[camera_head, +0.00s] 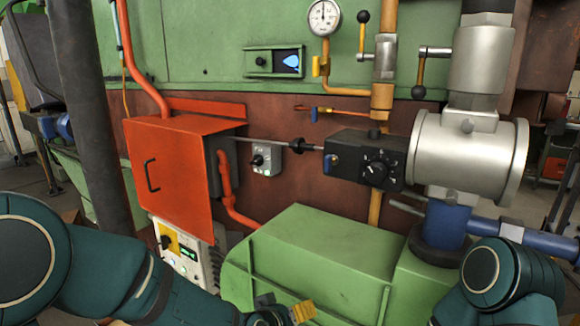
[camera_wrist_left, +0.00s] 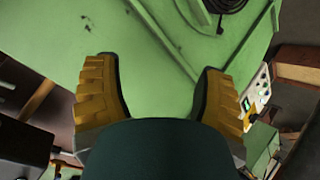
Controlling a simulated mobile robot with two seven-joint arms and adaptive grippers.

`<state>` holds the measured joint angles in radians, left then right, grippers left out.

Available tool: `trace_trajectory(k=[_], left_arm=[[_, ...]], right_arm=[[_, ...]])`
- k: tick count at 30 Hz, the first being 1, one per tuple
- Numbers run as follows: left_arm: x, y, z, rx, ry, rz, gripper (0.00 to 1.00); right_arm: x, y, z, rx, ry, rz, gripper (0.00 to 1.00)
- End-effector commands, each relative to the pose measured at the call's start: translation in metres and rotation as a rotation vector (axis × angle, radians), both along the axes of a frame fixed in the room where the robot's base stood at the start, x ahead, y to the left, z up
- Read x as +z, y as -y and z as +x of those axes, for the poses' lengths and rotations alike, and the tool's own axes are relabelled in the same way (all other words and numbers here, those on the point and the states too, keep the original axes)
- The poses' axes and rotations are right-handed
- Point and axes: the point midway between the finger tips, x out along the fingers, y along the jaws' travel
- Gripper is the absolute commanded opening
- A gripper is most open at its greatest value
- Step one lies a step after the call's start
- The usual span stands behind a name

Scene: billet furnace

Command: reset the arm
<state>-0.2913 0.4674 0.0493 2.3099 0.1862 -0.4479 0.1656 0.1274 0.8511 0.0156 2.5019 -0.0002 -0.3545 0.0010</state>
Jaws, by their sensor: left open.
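My left arm comes in from the lower left in the head view. My left gripper (camera_head: 287,312) is at the bottom edge there, low in front of the green housing (camera_head: 325,252), and is partly cut off. In the left wrist view its two yellow fingers (camera_wrist_left: 158,70) are spread apart with nothing between them. A green surface lies beyond them, and I cannot tell the gap to it. My right arm shows only as a teal joint at the lower right of the head view. The right gripper is out of the frame.
An orange box (camera_head: 168,178) stands left of centre, above a grey control unit (camera_head: 186,255) with a lit display. A black knob box (camera_head: 365,165) joins a silver valve body (camera_head: 462,152). A dark column (camera_head: 90,110) stands at left. A blue pipe (camera_head: 545,238) runs right.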

Motion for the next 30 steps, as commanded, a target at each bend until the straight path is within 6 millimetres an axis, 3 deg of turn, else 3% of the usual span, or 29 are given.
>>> trace_trajectory(k=[1, 6, 9, 12, 15, 18, 30], left_arm=[[-0.036, -0.016, -0.009, -0.001, -0.072, 0.038, 0.7], [-0.134, -0.059, -0.058, -0.037, -0.291, 0.127, 0.7], [-0.179, -0.079, -0.096, -0.069, -0.417, 0.155, 0.7], [-0.211, -0.093, -0.132, -0.099, -0.521, 0.166, 0.7], [-0.23, -0.1, -0.159, -0.123, -0.593, 0.166, 0.7], [-0.238, -0.103, -0.174, -0.137, -0.629, 0.164, 0.7], [-0.24, -0.104, -0.177, -0.142, -0.638, 0.163, 0.7]], right_arm=[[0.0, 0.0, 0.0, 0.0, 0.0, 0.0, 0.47], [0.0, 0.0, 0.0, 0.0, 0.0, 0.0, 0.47], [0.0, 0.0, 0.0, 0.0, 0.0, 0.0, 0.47], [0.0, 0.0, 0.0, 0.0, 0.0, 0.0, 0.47], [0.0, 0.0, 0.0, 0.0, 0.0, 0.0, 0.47], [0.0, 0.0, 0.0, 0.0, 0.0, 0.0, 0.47], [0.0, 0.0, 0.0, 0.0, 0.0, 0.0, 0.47]])
